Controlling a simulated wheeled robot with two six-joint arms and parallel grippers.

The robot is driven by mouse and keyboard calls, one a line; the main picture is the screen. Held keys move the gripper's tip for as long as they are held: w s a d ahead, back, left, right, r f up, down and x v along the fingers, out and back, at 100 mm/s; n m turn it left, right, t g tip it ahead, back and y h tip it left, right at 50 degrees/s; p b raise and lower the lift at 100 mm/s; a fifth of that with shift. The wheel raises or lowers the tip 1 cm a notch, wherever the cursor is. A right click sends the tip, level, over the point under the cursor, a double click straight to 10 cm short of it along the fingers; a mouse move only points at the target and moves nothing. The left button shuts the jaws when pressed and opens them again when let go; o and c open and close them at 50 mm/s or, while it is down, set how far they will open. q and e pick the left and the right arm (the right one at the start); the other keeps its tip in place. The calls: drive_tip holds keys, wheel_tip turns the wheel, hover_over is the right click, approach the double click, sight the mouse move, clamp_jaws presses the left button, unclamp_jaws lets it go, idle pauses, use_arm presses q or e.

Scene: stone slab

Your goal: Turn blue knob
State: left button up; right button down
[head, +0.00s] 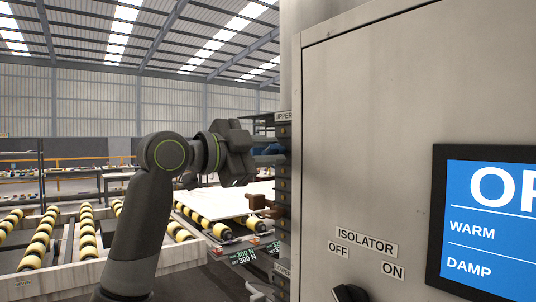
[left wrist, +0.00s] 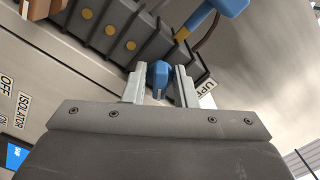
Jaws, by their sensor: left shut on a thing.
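The blue knob (left wrist: 158,78) sits between the two fingers of my left gripper (left wrist: 159,88) in the left wrist view, beside a dark block with round yellow-brown buttons. My left gripper is shut on it. In the head view my left gripper (head: 268,159) reaches right to the side of the grey cabinet, near the UPPER label. A bit of blue (head: 273,149) shows at the fingers there. The knob's base is mostly hidden. My right gripper is not in view.
A grey cabinet (head: 365,110) fills the right, with a blue screen (head: 490,230) and ISOLATOR, OFF and ON labels. A blue-headed part (left wrist: 215,15) is close beyond the knob. Yellow-black rollers (head: 85,235) and a white slab (head: 225,200) lie behind my arm.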

use_arm(q)
drive_tip(key=shift+f+m, duration=0.15)
drive_tip(key=shift+m, duration=1.75)
drive_tip(key=o, duration=0.7)
drive_tip(key=shift+b+v, duration=2.95)
drive_tip(key=shift+v, duration=5.8)
